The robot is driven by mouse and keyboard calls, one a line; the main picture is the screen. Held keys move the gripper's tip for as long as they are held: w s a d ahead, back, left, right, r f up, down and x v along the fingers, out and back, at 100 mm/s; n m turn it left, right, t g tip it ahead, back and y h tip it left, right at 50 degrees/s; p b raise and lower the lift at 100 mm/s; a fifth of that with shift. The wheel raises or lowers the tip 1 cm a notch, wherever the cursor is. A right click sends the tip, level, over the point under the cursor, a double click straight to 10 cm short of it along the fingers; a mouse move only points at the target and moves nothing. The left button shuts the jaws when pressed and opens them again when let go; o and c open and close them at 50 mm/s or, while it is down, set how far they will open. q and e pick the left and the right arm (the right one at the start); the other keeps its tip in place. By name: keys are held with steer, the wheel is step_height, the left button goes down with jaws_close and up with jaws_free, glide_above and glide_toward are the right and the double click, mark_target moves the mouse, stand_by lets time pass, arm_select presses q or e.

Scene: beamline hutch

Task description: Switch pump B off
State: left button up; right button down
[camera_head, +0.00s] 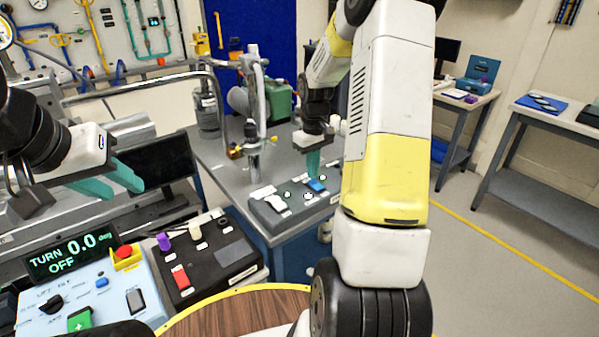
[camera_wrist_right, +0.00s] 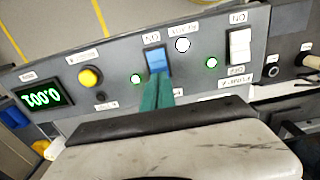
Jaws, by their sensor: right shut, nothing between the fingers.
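The switch box (camera_head: 262,217) has a blue rocker switch (camera_head: 316,185) and a white rocker switch (camera_head: 275,203). My left gripper (camera_head: 112,180) is open and empty, far left of the box.
In the wrist view, a yellow button (camera_wrist_right: 90,78) and a green number display (camera_wrist_right: 44,97) lie left of the blue rocker. A black control panel (camera_head: 215,262) and a light blue panel (camera_head: 115,295) stand in front. Pipes and a valve (camera_head: 237,152) rise behind the switch box.

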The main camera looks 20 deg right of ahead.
mark_target(313, 181)
steer(key=shift+f, duration=0.9)
stand_by(0.5)
steer(key=shift+r, duration=3.5)
steer(key=s+a+r+m+t, duration=0.1)
steer(key=s+a+r+t, duration=0.1)
steer(key=s+a+r, duration=0.2)
steer(key=s+a+r+m+t+y, duration=0.1)
steer(key=s+a+r, duration=0.3)
steer(key=s, duration=0.7)
steer(key=s+a+r+m+t+y, duration=0.1)
steer(key=s+a+r+t, duration=0.2)
steer(key=s+r, duration=0.4)
steer(key=shift+s+a+r, duration=0.3)
steer(key=shift+s+a, duration=0.2)
steer(key=shift+a, duration=0.4)
